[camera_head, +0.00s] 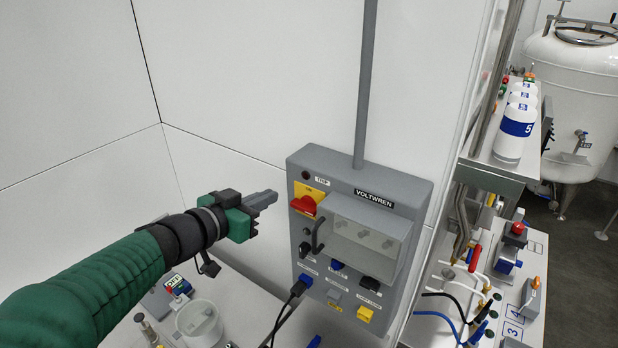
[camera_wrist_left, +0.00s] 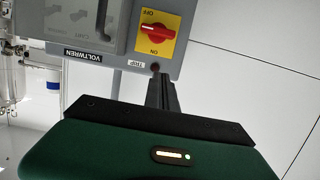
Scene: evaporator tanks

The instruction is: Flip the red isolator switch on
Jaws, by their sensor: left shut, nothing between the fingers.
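The red isolator switch (camera_head: 304,205) sits on a yellow plate (camera_head: 312,191) at the upper left of a grey panel box (camera_head: 366,172) labelled VOLTWREN. In the left wrist view the red knob (camera_wrist_left: 155,30) shows upside down between the OFF and ON marks, its pale line lying crosswise. My left gripper (camera_head: 274,196) is shut and empty, just left of the box's upper left edge and apart from the knob. Its fingers (camera_wrist_left: 161,92) show in the left wrist view near the TRIP label, below the yellow plate. My right gripper is not in view.
A clear cover with a dark handle (camera_head: 318,236) sits right of and below the switch. Cables (camera_head: 287,308) plug in at the box's lower left. A clear container (camera_head: 199,322) stands on the bench below my arm. White numbered bottles (camera_head: 514,128) stand on a shelf at right.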

